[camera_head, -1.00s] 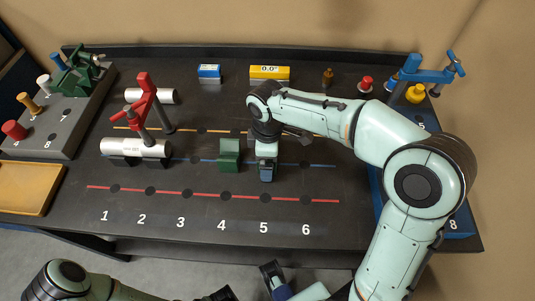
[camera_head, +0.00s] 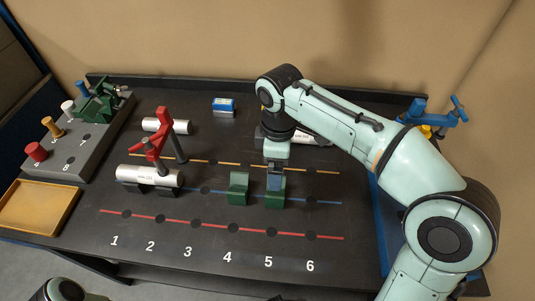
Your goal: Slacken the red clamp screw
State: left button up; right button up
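The red clamp (camera_head: 157,147) stands on the left part of the bench, with its arm reaching over a silver cylinder (camera_head: 140,174) and its post behind. The cylinder lies on dark supports; the clamp's screw appears to come down onto it, but is too small to judge how tightly. My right gripper (camera_head: 275,182) points down at the right-hand green block (camera_head: 275,199), well to the right of the clamp. Its fingers are too small to tell open from shut, or whether they touch the block. My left gripper is not in view; only part of my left arm shows at bottom left.
A second green block (camera_head: 238,188) stands just left of my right gripper. Another silver cylinder (camera_head: 182,127) lies behind the clamp. A grey rack (camera_head: 101,140) with coloured knobs and an ochre tray (camera_head: 38,207) are at left. A blue clamp (camera_head: 440,115) is behind my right arm.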

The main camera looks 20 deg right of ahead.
aim_at(146, 142)
jog(key=k+j, duration=0.1)
jog(key=j, duration=1)
jog(key=k+j, duration=0.15)
jog(key=j, duration=0.4)
jog(key=k+j, duration=0.1)
jog(key=j, duration=0.45)
